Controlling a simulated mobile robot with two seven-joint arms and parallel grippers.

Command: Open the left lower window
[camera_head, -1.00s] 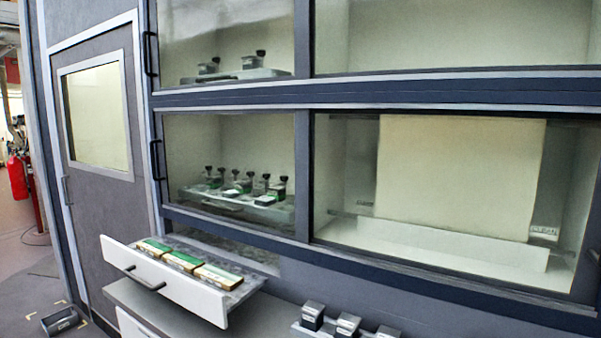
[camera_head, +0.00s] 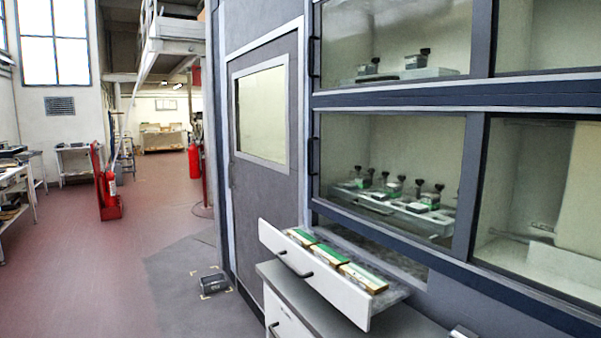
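The left lower window (camera_head: 385,135) is a glass pane in a dark frame, right of the grey door. It looks shut. Its dark vertical handle (camera_head: 313,156) is on the left edge of the frame. Behind the glass, a rack (camera_head: 436,222) holds several small dark clamps with green and white pieces. Neither of my grippers shows in the view.
An open white drawer (camera_head: 318,289) with several green-topped blocks juts out below the window, over a grey cabinet (camera_head: 287,316). The grey door (camera_head: 263,190) is shut. A small dark box (camera_head: 214,284) lies on the floor.

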